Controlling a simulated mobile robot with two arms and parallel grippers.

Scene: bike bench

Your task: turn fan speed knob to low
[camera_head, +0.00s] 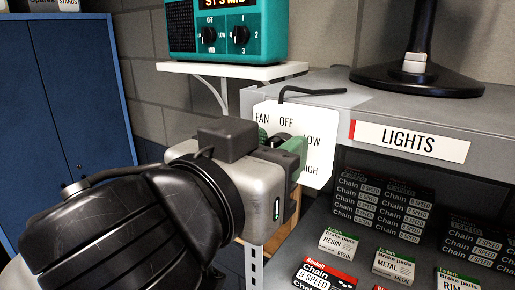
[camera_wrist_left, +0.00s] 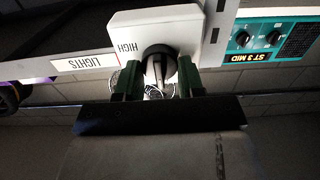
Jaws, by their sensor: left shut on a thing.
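The fan speed knob (camera_head: 283,136) is dark and sits on a white plate (camera_head: 318,121) labelled FAN, OFF, LOW and HIGH. My left gripper (camera_head: 279,143) is at the plate, its green fingers on either side of the knob. In the left wrist view, upside down, the knob (camera_wrist_left: 157,66) shows between the two green fingers of my left gripper (camera_wrist_left: 157,82), which is shut on it. The gripper partly hides the knob in the head view, and I cannot tell which label it points to. My right gripper is not in view.
A grey shelf (camera_head: 335,88) with a LIGHTS label (camera_head: 411,140) and a black stand base (camera_head: 418,80) is on the right. Boxed parts fill the space below. A teal radio (camera_head: 227,30) stands on a white wall shelf (camera_head: 232,71). A blue cabinet (camera_head: 67,105) is at left.

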